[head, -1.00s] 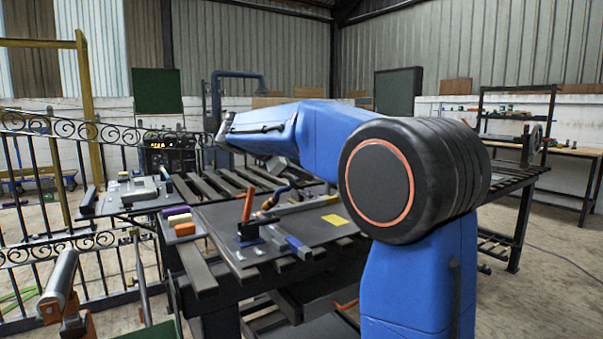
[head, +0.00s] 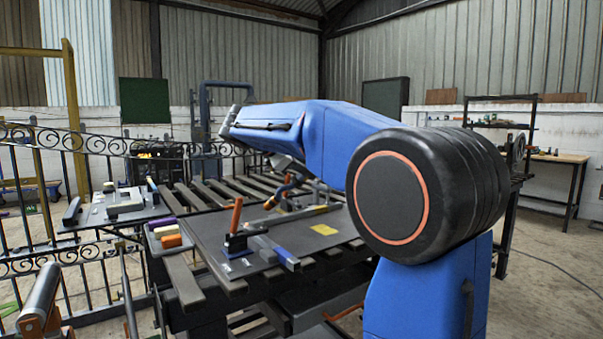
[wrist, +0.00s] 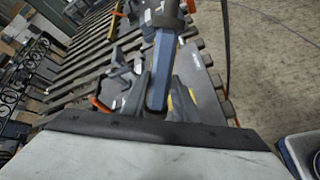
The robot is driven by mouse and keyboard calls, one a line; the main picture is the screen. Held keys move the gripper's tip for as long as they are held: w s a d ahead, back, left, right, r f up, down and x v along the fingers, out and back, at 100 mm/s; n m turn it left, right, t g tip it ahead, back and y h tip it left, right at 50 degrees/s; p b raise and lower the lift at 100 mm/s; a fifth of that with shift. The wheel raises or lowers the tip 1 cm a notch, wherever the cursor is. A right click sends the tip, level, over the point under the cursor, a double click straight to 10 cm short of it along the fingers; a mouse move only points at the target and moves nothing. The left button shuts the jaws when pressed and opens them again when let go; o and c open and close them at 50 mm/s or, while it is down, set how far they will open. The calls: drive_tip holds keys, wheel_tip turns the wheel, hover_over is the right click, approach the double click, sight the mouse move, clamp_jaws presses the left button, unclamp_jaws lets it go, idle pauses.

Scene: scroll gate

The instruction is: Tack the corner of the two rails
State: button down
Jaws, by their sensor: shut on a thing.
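Two grey rails lie on the dark plate (head: 205,232) of the bench; one (head: 308,213) runs back to the right, the other (head: 277,248) comes forward to a blue end. Their corner is beside a clamp (head: 236,240) with an upright orange handle. My gripper (head: 287,168) is above the far side of the plate, partly hidden by my arm. It is shut on a blue-handled torch (wrist: 161,72), seen between the fingers in the wrist view. In the head view the torch (head: 290,185) is above the longer rail; I cannot tell whether its tip touches anything.
Coloured blocks (head: 168,235) sit in a tray at the plate's left edge. A yellow patch (head: 323,230) lies on the plate. A scrolled iron gate (head: 75,260) stands at left. A slatted bench top (head: 225,190) extends behind. Open floor shows at right.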

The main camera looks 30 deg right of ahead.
drive_tip(key=shift+s+d+r, duration=0.8)
drive_tip(key=shift+d+r, duration=0.1)
drive_tip(key=shift+r, duration=0.2)
